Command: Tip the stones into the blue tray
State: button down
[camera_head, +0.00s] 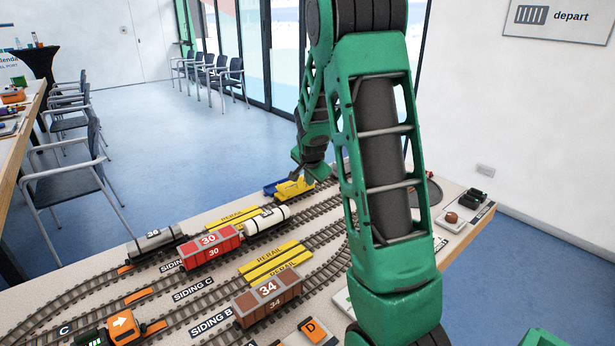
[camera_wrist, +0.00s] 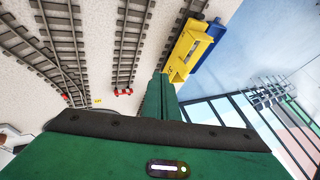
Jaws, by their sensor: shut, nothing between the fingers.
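A yellow open-topped container (camera_head: 294,187) stands at the far end of the railway table; it also shows in the wrist view (camera_wrist: 182,62). The blue tray (camera_head: 270,189) is right beside it; in the wrist view its blue side (camera_wrist: 212,42) shows along the yellow one's outer edge. My gripper (camera_head: 295,177) is at the yellow container, with its fingers shut and empty. In the wrist view the fingertips (camera_wrist: 160,74) point close to the container's near end; I cannot tell whether they touch it. No stones can be made out in either view.
Tracks fill the table. Red buffers (camera_wrist: 123,92) end the nearby tracks.

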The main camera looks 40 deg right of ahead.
aim_at(301, 183)
jog(key=w, duration=0.1)
jog(key=w+f, duration=0.1)
jog(key=w, duration=0.1)
jog(key=w+d+f, duration=0.1)
jog(key=w, duration=0.1)
jog(key=shift+w+f, duration=0.15)
jog(key=shift+w, duration=0.05)
jog(key=shift+w+a, duration=0.1)
jog(key=shift+w, duration=0.05)
dwell(0.3)
